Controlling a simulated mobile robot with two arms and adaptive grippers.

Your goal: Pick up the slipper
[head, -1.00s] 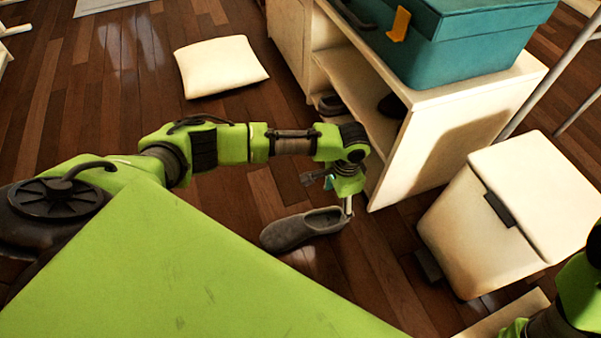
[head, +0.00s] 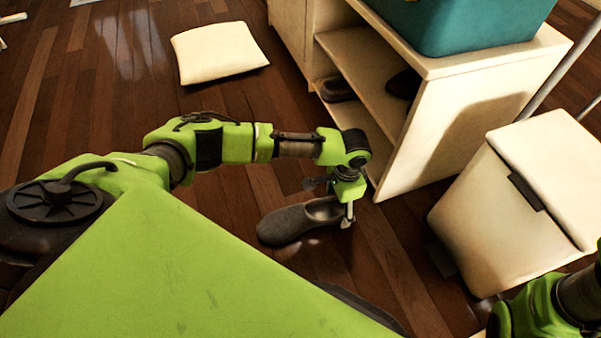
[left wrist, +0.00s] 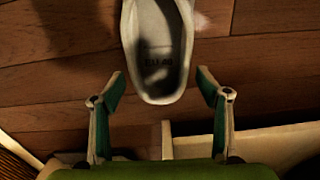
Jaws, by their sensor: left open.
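A grey slipper (head: 291,221) lies on the wooden floor in front of the shelf unit, its toe to the left and its open heel end to the right. In the left wrist view the slipper (left wrist: 160,82) shows at the top centre, with its heel between and just ahead of the fingers. My left gripper (head: 347,217) points down at the heel end. It is open (left wrist: 160,92), with a finger on each side and gaps to the slipper. My right gripper is not in view; only part of my right arm shows at the lower right.
A white shelf unit (head: 456,128) stands behind the slipper, with dark shoes (head: 338,89) on its shelf and a teal box (head: 455,25) on top. A white bin (head: 497,222) stands to the right. A white cushion (head: 218,52) lies on clear floor at the back left.

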